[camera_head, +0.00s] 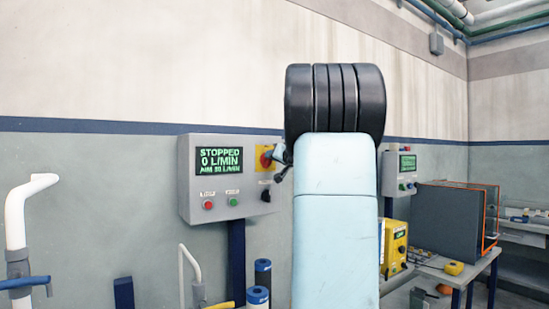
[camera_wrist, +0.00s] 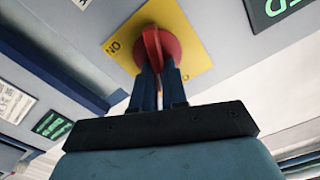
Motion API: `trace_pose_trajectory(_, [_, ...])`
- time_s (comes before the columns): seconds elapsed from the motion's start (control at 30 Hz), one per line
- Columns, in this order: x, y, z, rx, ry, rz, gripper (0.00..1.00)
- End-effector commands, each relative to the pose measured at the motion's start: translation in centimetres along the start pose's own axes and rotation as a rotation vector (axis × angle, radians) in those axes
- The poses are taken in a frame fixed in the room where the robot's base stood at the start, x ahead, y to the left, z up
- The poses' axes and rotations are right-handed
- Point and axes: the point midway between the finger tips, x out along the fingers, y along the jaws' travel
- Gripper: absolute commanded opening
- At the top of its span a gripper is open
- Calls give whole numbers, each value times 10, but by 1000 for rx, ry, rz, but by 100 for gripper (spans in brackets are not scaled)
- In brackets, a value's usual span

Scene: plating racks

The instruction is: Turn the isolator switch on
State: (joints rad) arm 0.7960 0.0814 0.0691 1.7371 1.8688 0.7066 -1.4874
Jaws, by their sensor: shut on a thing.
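The isolator switch is a red rotary handle (camera_wrist: 154,46) on a yellow plate (camera_wrist: 190,28). In the wrist view the handle stands roughly upright in the picture, with black letters on the plate's left. My gripper (camera_wrist: 160,76) has its two dark fingers closed on the handle from either side. In the head view the yellow plate (camera_head: 262,153) is on the upper right of a grey control box (camera_head: 189,178), and my gripper (camera_head: 281,164) reaches it. My arm hides part of that side. The box's green display (camera_head: 219,160) reads STOPPED, 0 L/MIN.
The box also has a red button (camera_head: 208,204), a green button (camera_head: 233,201) and a black knob (camera_head: 265,195). A second grey box (camera_head: 391,174) is on the wall to the right. A yellow unit (camera_head: 397,245) and a table (camera_head: 470,272) stand at right. White pipes (camera_head: 17,215) rise at left.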

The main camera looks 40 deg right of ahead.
Motion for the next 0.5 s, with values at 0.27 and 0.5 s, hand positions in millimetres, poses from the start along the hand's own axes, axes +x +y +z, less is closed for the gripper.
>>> trace_pose_trajectory(0.27, [0,7,4,264,-5,5,0])
trace_pose_trajectory(0.5, [0,12,6,492,-5,7,0])
